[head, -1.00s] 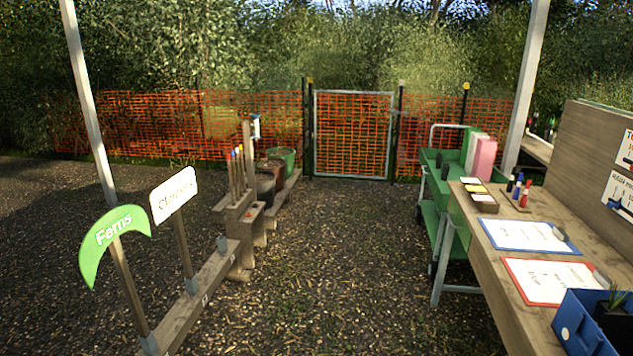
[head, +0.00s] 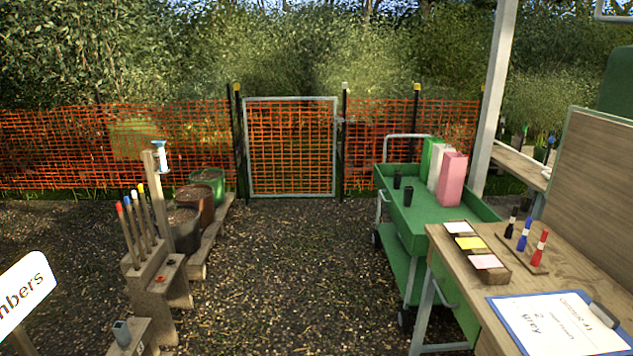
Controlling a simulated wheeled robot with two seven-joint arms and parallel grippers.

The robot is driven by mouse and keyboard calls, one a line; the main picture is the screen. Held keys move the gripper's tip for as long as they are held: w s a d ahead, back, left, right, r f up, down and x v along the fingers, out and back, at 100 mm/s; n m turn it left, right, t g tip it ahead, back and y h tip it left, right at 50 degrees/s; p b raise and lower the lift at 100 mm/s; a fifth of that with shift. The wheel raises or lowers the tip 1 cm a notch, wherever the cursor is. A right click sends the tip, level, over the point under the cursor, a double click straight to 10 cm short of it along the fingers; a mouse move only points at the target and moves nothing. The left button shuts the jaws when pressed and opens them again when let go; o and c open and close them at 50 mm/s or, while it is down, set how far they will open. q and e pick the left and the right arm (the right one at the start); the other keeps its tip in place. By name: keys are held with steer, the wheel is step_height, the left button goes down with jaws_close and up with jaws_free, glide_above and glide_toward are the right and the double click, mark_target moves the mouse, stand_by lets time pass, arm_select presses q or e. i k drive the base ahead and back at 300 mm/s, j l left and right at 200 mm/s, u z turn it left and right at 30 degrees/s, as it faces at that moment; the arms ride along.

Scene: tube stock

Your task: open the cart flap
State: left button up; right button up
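The green cart (head: 408,262) stands at the right, partly behind the wooden table. It has a top tray, a lower shelf, dark wheels and a grey push handle (head: 402,136) at its far end. Green, white and pink upright packs and two small dark cups are in the top tray. A green panel (head: 462,315) with a grey bar handle (head: 445,287) shows at the end of the table, close to the cart. I cannot tell whether this panel is the cart flap, and no other flap is clearly visible. Neither of my grippers is in view.
The wooden table (head: 530,285) holds a card tray, markers and a clipboard (head: 556,322). At left are a post rack (head: 150,275), several pots and a white sign (head: 25,295). A gate (head: 290,150) stands ahead in the orange fence. The gravel path (head: 290,270) between is clear.

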mark_target(409, 235)
steer(key=i+j+z, duration=0.25)
steer(key=i, duration=0.35)
steer(key=i+j+z, duration=0.25)
steer(key=i, duration=0.35)
steer(key=i+j+z, duration=0.3)
steer(key=i+j, duration=0.25)
